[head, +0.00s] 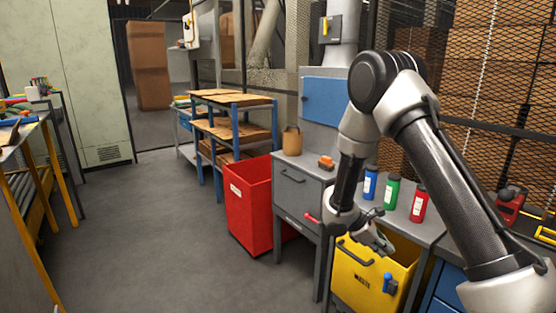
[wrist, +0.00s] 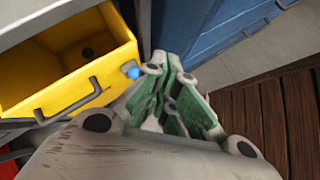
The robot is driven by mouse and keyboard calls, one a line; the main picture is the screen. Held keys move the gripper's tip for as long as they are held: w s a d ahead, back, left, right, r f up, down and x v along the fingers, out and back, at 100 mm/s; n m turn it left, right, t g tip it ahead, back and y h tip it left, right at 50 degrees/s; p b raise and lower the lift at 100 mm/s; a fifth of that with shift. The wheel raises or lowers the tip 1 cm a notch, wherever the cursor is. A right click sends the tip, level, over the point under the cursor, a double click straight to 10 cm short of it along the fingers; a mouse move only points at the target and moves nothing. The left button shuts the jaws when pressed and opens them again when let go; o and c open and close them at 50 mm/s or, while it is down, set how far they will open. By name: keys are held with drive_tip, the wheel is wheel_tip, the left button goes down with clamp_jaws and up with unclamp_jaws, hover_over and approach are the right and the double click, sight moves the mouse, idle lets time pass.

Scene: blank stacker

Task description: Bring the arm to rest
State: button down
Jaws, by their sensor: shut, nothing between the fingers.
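My arm is raised at the right of the head view and bends down over the bench front. My gripper (head: 382,243) hangs just above and in front of the yellow waste bin (head: 362,277). In the wrist view my gripper (wrist: 172,112) has its green-lined fingers together with nothing in them. The yellow bin (wrist: 90,77) shows at the left there, with a dark round spot inside it. The gripper looks clear of the bin, though the exact gap is hard to tell.
Blue, green and red bottles (head: 393,191) stand on the grey bench (head: 428,232). A red bin (head: 248,203) stands left of the drawer unit (head: 298,190). A blue-framed shelf (head: 236,126) is behind. A table (head: 40,180) is at far left. The grey floor (head: 150,230) between is clear.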

drive_tip(key=s+d+r+m+t+y, duration=0.1)
drive_tip(key=s+r+m+y, duration=0.3)
drive_tip(key=s+r, duration=1)
drive_tip(key=s+d+r+m+t+y, duration=0.1)
drive_tip(key=s+r+m+t+y, duration=0.2)
drive_tip(key=s+r+m, duration=0.8)
drive_tip(key=s+r+y, duration=0.2)
drive_tip(key=s+r, duration=0.1)
drive_tip(key=r, duration=0.3)
drive_tip(key=shift+s+d+r+m+t, duration=0.15)
drive_tip(key=shift+r+m+t, duration=0.15)
drive_tip(key=shift+r+t, duration=0.1)
